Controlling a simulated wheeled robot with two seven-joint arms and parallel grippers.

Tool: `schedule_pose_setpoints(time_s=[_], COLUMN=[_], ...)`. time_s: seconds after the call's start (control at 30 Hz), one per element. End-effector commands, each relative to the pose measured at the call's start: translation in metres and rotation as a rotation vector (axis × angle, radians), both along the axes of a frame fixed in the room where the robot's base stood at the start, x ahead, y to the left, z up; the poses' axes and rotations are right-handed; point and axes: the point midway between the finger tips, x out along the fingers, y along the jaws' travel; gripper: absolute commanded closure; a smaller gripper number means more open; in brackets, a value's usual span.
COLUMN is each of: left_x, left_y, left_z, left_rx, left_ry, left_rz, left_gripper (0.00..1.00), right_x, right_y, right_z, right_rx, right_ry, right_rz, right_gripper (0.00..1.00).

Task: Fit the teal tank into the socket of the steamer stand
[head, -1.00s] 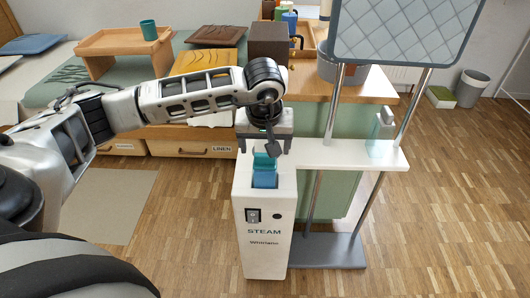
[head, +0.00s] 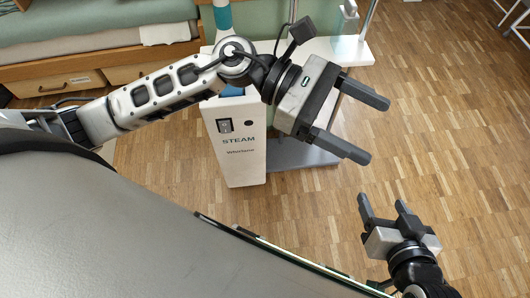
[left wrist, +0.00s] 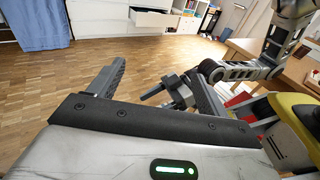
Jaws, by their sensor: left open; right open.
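The white steamer stand (head: 235,165), marked STEAM, stands upright on the floor. The teal tank (head: 223,18) shows above my left arm, upright in line with the stand's column. My left arm hides its lower part, so I cannot tell how deep it sits. A bit of blue at the socket (head: 232,91) shows below my arm. My left gripper (head: 378,131) is open and empty, right of the stand and apart from it. My right gripper (head: 382,200) is open and empty, lower down. Both grippers also show in the left wrist view, the left one (left wrist: 157,68) in front.
A white shelf (head: 325,48) with a clear bottle (head: 347,14) on it joins the stand on the right, between metal poles. A grey base plate (head: 300,155) lies below. Wooden drawers (head: 60,84) are at the left. The wood floor on the right is clear.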

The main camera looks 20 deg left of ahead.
Motion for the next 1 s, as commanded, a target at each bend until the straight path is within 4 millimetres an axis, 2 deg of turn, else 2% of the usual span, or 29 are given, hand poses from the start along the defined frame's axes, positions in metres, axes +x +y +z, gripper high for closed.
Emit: schedule_pose_setpoints(time_s=[0.03, 0.1, 0.17, 0.2, 0.27, 0.3, 0.37, 0.4, 0.43, 0.47, 0.53, 0.63, 0.9, 1.0], left_x=[0.0, 0.019, 0.041, 0.053, 0.064, 0.063, 0.052, 0.04, 0.031, 0.021, 0.001, -0.017, -0.023, -0.022], left_y=[-0.008, 0.003, 0.025, 0.044, 0.072, 0.089, 0.108, 0.117, 0.121, 0.124, 0.128, 0.129, 0.129, 0.129], left_z=[0.023, 0.045, 0.043, 0.03, -0.004, -0.033, -0.077, -0.102, -0.118, -0.132, -0.156, -0.173, -0.178, -0.172], left_rx=[-0.214, -0.501, -0.739, -0.895, -1.121, -1.266, -1.468, -1.585, -1.662, 1.608, 1.507, 1.43, 1.404, 1.407], left_ry=[0.281, 0.71, 1.093, 1.354, 1.731, 1.966, 2.281, 2.454, 2.563, -2.473, -2.295, -2.155, -2.118, -2.119], left_rz=[0.102, 0.243, 0.357, 0.427, 0.524, 0.582, 0.654, 0.692, 0.716, -0.683, -0.624, -0.579, -0.567, -0.567], left_gripper=[0.22, 0.22, 0.22, 0.22, 0.22, 0.22, 0.22, 0.22, 0.22, 0.22, 0.22, 0.22, 0.22, 0.22], right_x=[0.001, 0.001, 0.001, 0.002, 0.002, 0.002, 0.002, 0.002, 0.002, 0.002, 0.002, 0.002, 0.002, 0.002], right_y=[0.0, 0.0, 0.0, 0.0, 0.0, 0.0, 0.0, 0.0, 0.0, 0.0, 0.0, 0.0, 0.0, 0.0], right_z=[0.0, 0.001, 0.001, 0.001, 0.001, 0.001, 0.001, 0.001, 0.001, 0.001, 0.001, 0.001, 0.001, 0.007], right_rx=[0.0, 0.0, 0.0, 0.0, 0.0, 0.0, 0.0, 0.0, 0.0, 0.0, 0.0, 0.0, 0.0, 0.0], right_ry=[-0.001, -0.002, -0.003, -0.003, -0.003, -0.003, -0.003, -0.003, -0.003, -0.003, -0.003, -0.003, -0.004, -0.004], right_rz=[0.0, 0.0, 0.0, 0.0, 0.0, 0.0, 0.0, 0.0, 0.0, 0.0, 0.0, 0.0, 0.0, 0.0], right_gripper=[0.37, 0.37, 0.37, 0.37, 0.37, 0.37, 0.37, 0.37, 0.37, 0.37, 0.37, 0.37, 0.37, 0.37])
